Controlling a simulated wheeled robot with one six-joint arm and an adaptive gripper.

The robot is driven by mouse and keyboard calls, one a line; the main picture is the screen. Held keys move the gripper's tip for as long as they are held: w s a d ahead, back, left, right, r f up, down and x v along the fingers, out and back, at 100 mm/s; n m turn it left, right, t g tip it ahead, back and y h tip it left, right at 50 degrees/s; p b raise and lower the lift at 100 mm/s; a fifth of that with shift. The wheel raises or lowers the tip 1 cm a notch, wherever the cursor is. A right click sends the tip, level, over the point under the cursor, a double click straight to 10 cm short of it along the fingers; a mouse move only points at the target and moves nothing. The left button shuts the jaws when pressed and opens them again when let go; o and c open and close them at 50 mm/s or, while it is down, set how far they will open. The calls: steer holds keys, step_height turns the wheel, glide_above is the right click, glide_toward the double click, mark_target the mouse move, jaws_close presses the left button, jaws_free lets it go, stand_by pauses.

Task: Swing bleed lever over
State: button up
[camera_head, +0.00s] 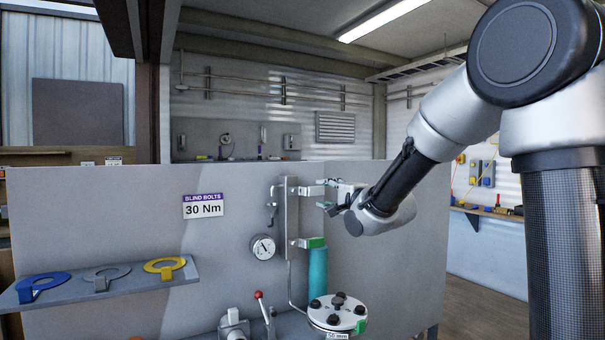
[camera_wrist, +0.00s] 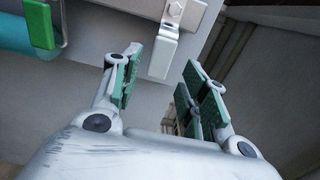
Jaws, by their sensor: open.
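My gripper (camera_head: 326,194) is open beside the upright metal plate (camera_head: 291,218) on the grey panel. In the wrist view its green-padded fingers (camera_wrist: 165,85) stand either side of a pale grey bent tab (camera_wrist: 163,57), which is fixed by a bolt to a grey bar. The tab looks to be between the fingers but further off; I cannot tell whether they touch it. A small handle (camera_head: 272,205) hangs at the plate's left side. A lever with a red knob (camera_head: 259,295) stands lower down. No label shows which one is the bleed lever.
A teal cylinder (camera_head: 317,268) with a green clip hangs below my gripper, above a bolted round flange (camera_head: 337,314). A pressure gauge (camera_head: 263,247) sits left of the plate. A shelf (camera_head: 70,308) at left carries blue, grey and yellow rings.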

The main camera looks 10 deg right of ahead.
mark_target(318, 191)
steer(key=shift+x, duration=2.3)
steer(key=shift+c, duration=0.4)
steer(key=c, duration=0.7)
steer(key=shift+r, duration=0.1)
